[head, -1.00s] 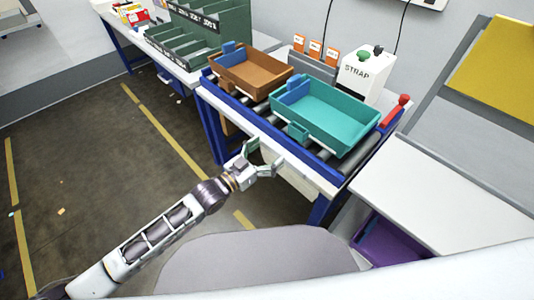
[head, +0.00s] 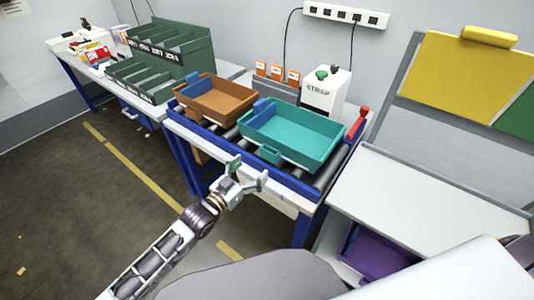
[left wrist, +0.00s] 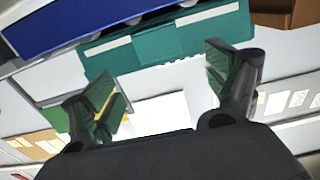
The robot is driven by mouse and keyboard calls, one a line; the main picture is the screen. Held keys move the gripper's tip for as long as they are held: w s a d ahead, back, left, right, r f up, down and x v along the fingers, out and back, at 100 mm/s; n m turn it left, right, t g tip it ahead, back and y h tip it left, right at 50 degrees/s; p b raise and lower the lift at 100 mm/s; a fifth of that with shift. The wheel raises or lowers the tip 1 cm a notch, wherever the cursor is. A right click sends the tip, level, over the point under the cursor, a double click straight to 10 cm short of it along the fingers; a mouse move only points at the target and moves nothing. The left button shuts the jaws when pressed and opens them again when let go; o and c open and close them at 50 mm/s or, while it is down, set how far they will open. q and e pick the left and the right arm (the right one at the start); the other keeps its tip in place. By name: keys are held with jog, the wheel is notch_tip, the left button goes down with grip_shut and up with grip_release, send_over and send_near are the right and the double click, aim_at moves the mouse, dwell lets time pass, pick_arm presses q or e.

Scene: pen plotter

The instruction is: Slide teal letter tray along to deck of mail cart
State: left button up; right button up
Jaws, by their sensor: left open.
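The teal letter tray (head: 300,138) sits on the roller conveyor (head: 327,177), behind its blue front rail. It has a blue piece at its left end and a small teal tab on its near side. My left gripper (head: 248,172) is open and empty in front of the rail, apart from the tray. In the left wrist view, its green-padded fingers (left wrist: 160,85) are spread, with a teal-green panel beyond them; I cannot tell whether this is the tray. A white deck (head: 430,205), seemingly the mail cart's, lies right of the conveyor. My right gripper is not in view.
A brown tray (head: 216,98) sits left of the teal one. A white STRAP box (head: 323,93) and orange cards stand behind. A red handle (head: 356,125) rises at the conveyor's right end. A purple bin (head: 375,258) lies under the clear white deck.

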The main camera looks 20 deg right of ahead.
aim_at(267, 154)
pick_arm(q)
jog(key=shift+x, duration=4.7)
jog(key=c, duration=1.5)
jog(key=shift+c, duration=0.2)
jog(key=shift+s, duration=0.1)
